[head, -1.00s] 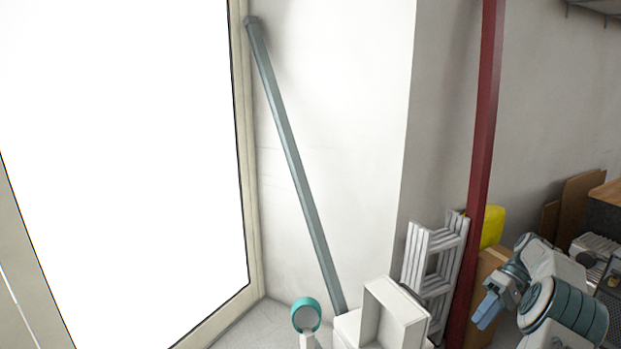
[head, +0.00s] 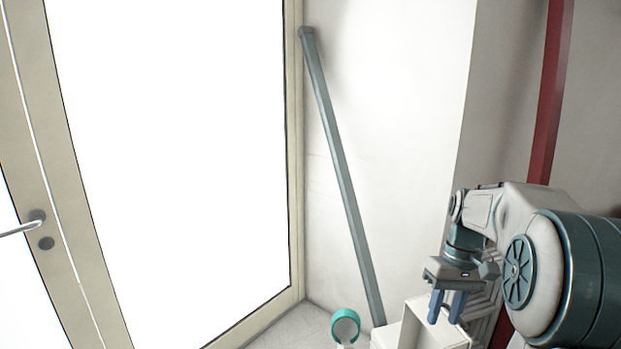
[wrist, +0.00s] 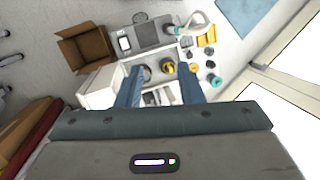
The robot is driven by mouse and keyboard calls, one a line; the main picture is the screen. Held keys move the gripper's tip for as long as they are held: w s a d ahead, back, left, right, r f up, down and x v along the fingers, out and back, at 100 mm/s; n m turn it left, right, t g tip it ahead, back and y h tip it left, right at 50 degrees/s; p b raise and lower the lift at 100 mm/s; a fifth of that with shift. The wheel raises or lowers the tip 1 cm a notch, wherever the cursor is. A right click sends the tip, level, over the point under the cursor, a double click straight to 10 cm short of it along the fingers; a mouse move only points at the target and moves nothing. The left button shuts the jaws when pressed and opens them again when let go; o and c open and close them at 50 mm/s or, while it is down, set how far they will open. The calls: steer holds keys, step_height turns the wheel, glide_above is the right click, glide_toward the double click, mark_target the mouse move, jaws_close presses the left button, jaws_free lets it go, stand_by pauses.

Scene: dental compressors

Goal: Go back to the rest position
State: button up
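My gripper (head: 447,308) shows at the lower right of the head view, at the end of my bent arm, with its two blue fingers pointing down. In the wrist view my gripper (wrist: 160,92) has its fingers spread apart with a gap between them. Nothing is held between them. The fingers are in the air above a white box-like unit with several parts in it.
A glazed door (head: 170,150) with a handle fills the left. A grey-green pole (head: 345,185) leans on the white wall. A teal ring-shaped object (head: 345,326) stands below. An open cardboard box (wrist: 84,46) and several small parts lie on the floor.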

steer(key=s+a+r+t+h+p, duration=0.1)
steer(key=s+a+t, duration=0.1)
steer(key=s+a, duration=0.3)
steer(key=s+a+r+m+t+h+p, duration=0.1)
steer(key=s+a+t+p, duration=0.1)
steer(key=s+a, duration=0.4)
steer(key=s+t, duration=0.1)
steer(key=s, duration=0.4)
steer(key=shift+s+a+m, duration=0.15)
steer(key=shift+a+m, duration=0.1)
steer(key=shift+m, duration=0.05)
steer(key=shift+d, duration=0.15)
